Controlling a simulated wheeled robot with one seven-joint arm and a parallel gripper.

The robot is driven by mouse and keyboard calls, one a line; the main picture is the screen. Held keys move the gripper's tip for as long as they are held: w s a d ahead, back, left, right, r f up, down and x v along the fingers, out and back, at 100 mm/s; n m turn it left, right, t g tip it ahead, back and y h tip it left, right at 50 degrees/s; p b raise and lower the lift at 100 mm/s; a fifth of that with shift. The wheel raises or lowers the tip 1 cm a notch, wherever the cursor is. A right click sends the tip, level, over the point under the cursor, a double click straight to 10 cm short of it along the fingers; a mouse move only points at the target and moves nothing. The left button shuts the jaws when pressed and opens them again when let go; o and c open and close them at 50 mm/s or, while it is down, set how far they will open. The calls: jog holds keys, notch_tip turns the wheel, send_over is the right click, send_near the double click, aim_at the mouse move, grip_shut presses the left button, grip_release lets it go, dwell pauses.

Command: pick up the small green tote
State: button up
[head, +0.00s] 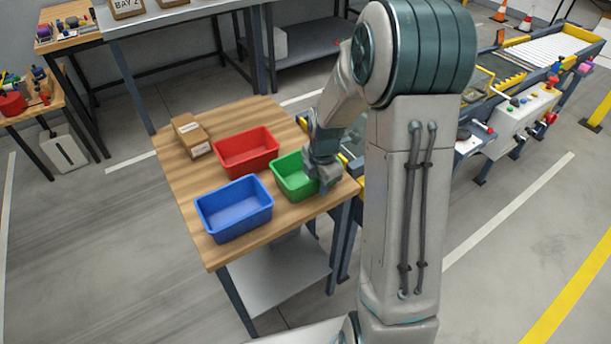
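The small green tote (290,178) stands upright on the wooden table (255,237), near its right edge. My gripper (322,180) is at the tote's right side, over or against its right rim. My gripper and wrist hide that end of the tote. The fingers are too small and too covered to tell whether they are open or shut on the rim. The tote appears to rest on the table top.
A blue tote (234,209) stands left of the green one, and a red tote (247,150) behind it. Small cardboard boxes (191,137) lie at the table's back left. A conveyor (500,75) is at the right. The table's front left corner is bare.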

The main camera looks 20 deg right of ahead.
jog(key=shift+f, duration=0.35)
jog(key=shift+c, duration=0.3)
grip_shut()
jog(key=shift+r, duration=0.1)
